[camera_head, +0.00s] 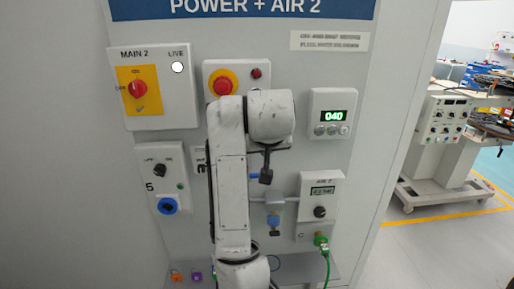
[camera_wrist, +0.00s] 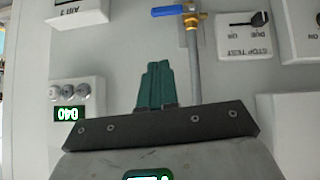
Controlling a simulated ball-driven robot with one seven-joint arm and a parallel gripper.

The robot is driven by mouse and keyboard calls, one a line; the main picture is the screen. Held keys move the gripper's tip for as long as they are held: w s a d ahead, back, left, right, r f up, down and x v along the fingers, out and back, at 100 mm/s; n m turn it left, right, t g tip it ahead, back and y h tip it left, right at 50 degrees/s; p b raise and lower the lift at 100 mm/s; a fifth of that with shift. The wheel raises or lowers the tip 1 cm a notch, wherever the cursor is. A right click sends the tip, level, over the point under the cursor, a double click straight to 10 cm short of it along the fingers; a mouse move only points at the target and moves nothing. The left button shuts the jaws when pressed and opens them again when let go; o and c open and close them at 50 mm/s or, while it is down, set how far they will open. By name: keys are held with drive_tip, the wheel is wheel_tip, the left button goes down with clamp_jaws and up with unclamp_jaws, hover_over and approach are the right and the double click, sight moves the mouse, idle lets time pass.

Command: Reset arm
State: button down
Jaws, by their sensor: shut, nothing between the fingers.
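My arm (camera_head: 232,180) rises in front of the grey panel in the head view, bent over at the top. My gripper (camera_head: 266,178) points down in front of the panel and looks small and dark there. In the wrist view, the teal fingers of my gripper (camera_wrist: 156,85) are together, with nothing between them. The wrist picture shows the panel upside down. No object is held. My arm hides part of the panel's middle.
The panel carries a red rotary switch (camera_head: 138,89), a red push button (camera_head: 223,84), a green 040 display (camera_head: 335,115) and a green plug (camera_head: 321,242). A blue-handled valve (camera_wrist: 174,11) is beyond my fingers. A cart (camera_head: 440,150) stands at right; open floor lies before it.

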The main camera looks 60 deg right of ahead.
drive_tip(key=shift+f, duration=0.1)
drive_tip(key=s+a+f+n+y, duration=0.1)
drive_tip(key=s+a+f+n, duration=0.15)
drive_tip(key=f, duration=0.45)
drive_tip(key=s+a+f+n+y, duration=0.1)
drive_tip(key=a+f, duration=0.3)
drive_tip(key=f, duration=0.3)
drive_tip(key=s+a+f+n+y, duration=0.1)
drive_tip(key=a+f+n, duration=0.15)
drive_tip(key=f, duration=0.35)
drive_tip(key=s+a+f+n+g+y, duration=0.3)
drive_tip(key=s+a+f+g+y, duration=0.1)
drive_tip(key=s+a+f, duration=1)
drive_tip(key=s+f, duration=0.2)
drive_tip(key=s, duration=0.1)
drive_tip(key=shift+f+b, duration=0.2)
drive_tip(key=shift+b, duration=0.2)
